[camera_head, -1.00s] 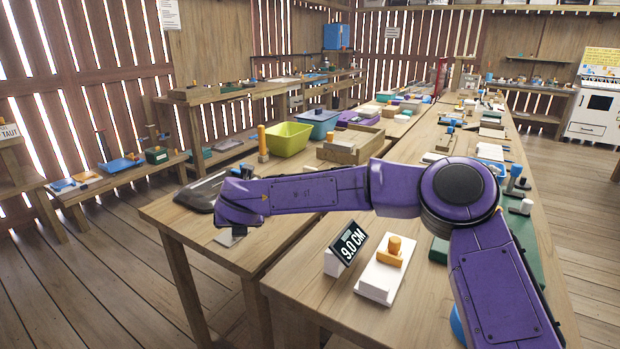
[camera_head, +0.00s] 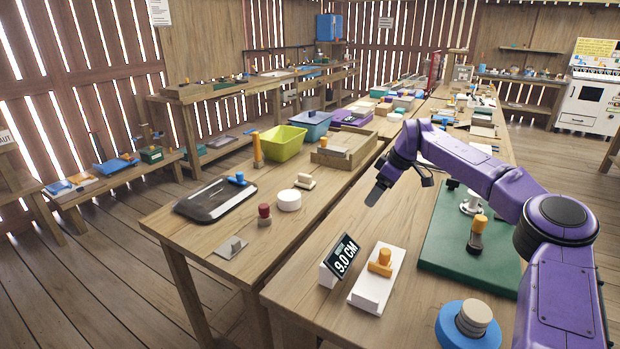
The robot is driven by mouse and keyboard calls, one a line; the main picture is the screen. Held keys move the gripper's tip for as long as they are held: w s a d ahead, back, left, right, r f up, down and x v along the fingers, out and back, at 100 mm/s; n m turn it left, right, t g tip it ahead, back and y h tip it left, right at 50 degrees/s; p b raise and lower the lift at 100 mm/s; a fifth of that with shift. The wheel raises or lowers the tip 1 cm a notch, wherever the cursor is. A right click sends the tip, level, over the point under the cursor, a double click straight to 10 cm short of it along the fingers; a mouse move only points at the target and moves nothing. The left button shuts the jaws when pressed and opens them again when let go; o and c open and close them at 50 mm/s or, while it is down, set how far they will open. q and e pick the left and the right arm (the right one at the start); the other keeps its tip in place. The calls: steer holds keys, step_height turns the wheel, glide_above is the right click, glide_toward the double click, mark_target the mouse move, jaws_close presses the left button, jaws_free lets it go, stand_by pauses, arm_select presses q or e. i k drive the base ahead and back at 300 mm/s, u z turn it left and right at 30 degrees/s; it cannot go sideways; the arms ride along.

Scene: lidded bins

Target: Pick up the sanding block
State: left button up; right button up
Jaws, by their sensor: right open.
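My right gripper (camera_head: 401,185) hangs open and empty above the nearer table, its dark fingers apart. I cannot tell for sure which object is the sanding block. A pale block with a beige top (camera_head: 304,182) lies on the left table. A grey plate with a small raised grip (camera_head: 231,247) lies at that table's near edge. A red-topped piece (camera_head: 264,215) and a white round piece (camera_head: 289,201) stand between them. An orange-knobbed piece (camera_head: 380,264) sits on a white slab on the nearer table, left of and nearer than the gripper. My left gripper is out of view.
A black tray (camera_head: 205,208), a lime bin (camera_head: 277,147) and a wooden open box (camera_head: 350,160) stand on the left table. A green board (camera_head: 447,246) and a blue ring (camera_head: 445,330) lie at right.

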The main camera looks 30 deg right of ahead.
mark_target(305, 181)
steer(key=i, duration=0.9)
steer(key=u, duration=0.05)
